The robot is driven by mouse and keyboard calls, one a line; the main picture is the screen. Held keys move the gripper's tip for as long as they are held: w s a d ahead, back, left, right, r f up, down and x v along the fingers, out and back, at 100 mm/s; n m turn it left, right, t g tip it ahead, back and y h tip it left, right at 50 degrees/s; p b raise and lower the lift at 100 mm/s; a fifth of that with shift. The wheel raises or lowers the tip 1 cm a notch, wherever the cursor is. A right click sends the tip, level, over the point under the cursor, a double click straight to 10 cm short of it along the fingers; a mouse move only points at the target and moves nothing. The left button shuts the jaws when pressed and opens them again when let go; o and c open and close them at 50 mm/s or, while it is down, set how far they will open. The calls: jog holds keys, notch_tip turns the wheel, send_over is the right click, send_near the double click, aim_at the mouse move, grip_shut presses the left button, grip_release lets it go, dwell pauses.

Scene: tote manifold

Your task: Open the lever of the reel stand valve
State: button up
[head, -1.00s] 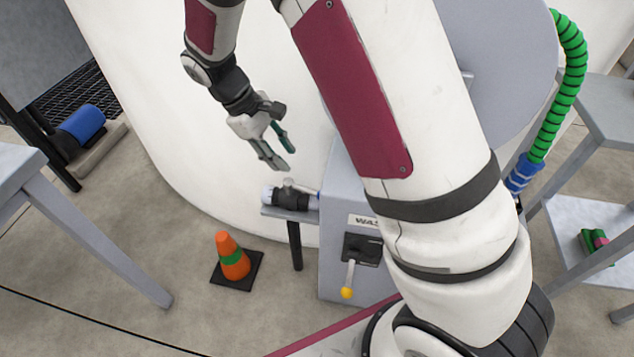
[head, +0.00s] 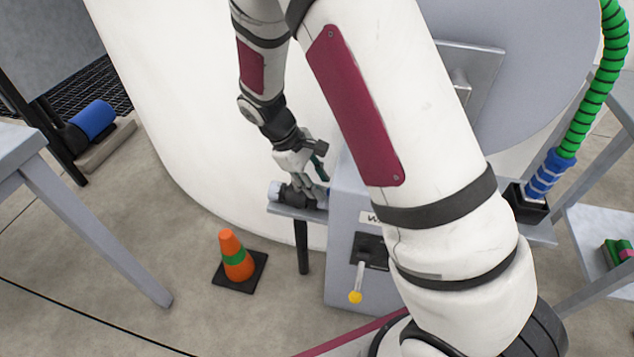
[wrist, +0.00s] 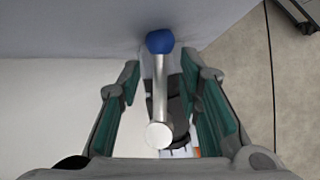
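The valve (head: 297,195), dark-bodied with a pale end, lies on a small grey shelf beside a grey cabinet. Its lever (wrist: 160,90) is a silver rod running from a round pale cap (wrist: 158,135) to a blue ball knob (wrist: 159,41). The knob is at the cabinet end, and the rod looks lined up with the valve body. My gripper (head: 317,180) is right over the valve. In the wrist view my gripper (wrist: 163,85) is open, with one green-padded finger on each side of the lever. I cannot tell whether either finger touches it. In the head view my gripper partly hides the valve and lever.
The grey cabinet (head: 342,285) carries another lever with a yellow knob (head: 355,297). An orange cone (head: 237,258) stands on the floor to the left. A large white curved wall (head: 180,110) rises behind. A green hose (head: 590,90) hangs at right.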

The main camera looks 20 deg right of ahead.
grip_shut()
jog(key=shift+w+d+r+n+t+p, duration=0.2)
jog(key=shift+d+n+t+p, duration=0.1)
jog(key=shift+n+p, duration=0.4)
jog(key=shift+w+d+f+n, duration=0.1)
jog(key=shift+w+f+n, duration=0.1)
jog(key=shift+n, duration=0.4)
grip_release()
jog(key=shift+r, duration=0.1)
